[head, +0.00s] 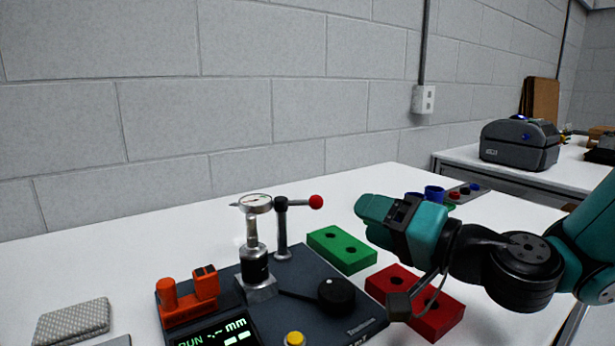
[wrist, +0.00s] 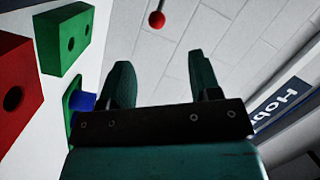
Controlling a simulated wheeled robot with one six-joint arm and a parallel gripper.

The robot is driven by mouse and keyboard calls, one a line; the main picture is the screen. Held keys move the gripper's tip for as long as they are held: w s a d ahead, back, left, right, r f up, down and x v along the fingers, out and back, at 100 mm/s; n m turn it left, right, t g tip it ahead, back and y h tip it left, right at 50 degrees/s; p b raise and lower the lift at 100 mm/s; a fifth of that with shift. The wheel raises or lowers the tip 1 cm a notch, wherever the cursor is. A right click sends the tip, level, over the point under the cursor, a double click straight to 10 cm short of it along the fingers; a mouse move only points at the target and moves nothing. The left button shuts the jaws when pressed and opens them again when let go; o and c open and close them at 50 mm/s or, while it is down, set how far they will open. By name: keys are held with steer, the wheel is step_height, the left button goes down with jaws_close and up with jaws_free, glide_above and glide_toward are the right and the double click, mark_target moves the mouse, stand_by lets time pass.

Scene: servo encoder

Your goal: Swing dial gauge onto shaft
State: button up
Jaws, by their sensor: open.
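The dial gauge (head: 256,204) is a round, white-faced dial on a dark post (head: 282,230), whose arm ends in a red ball knob (head: 316,202). In the head view the dial lines up above the silver shaft (head: 252,232) of the encoder unit; I cannot tell whether its tip touches. My teal gripper (head: 366,206) is to the right of the knob, apart from it. In the wrist view my gripper (wrist: 162,82) is open and empty. The knob also shows there (wrist: 156,19), beyond the fingertips. The gauge is out of the wrist view.
The dark base plate (head: 310,270) carries orange blocks (head: 188,295), a black knob (head: 336,294), a yellow button (head: 295,339) and a display reading "RUN -.-- mm". A grey pad (head: 72,321) lies left.

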mark_target(314, 201)
steer(key=p+x, duration=0.8)
steer(key=x, duration=0.4)
steer(key=shift+w+a+p, duration=0.2)
steer(key=shift+p, duration=0.1)
steer(key=shift+w+a+f, duration=0.1)
steer(key=shift+w+a, duration=0.2)
jaws_close()
